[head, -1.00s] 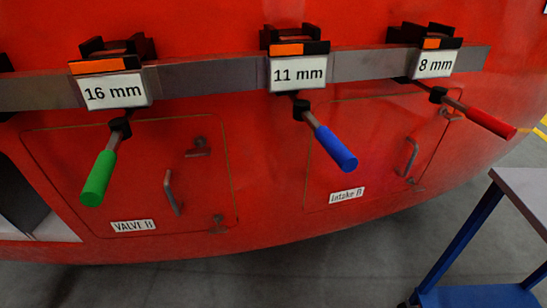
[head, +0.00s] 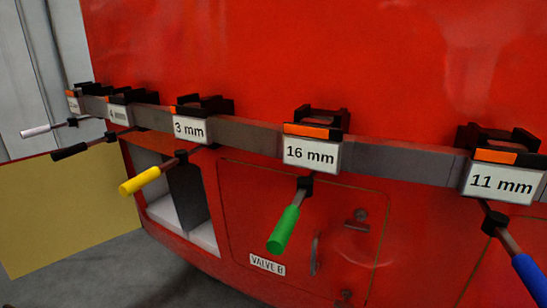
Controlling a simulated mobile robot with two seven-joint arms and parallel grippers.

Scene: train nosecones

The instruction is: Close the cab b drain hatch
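An open hatch door (head: 70,212) swings out at the left in the head view, its flat yellowish inner face towards me. Beside it is an open compartment (head: 208,236) in the red nosecone, with pale and dark inner surfaces. No label naming it as the cab B drain hatch can be read. Clamps and the rail partly cover its top edge. Neither of my grippers is in view.
A closed hatch labelled VALVE B (head: 235,205) is right of the opening. A grey rail (head: 245,135) carries several labelled clamps; yellow (head: 140,181), green (head: 283,229) and blue (head: 530,279) handles stick out. Grey floor (head: 120,275) is clear below the door.

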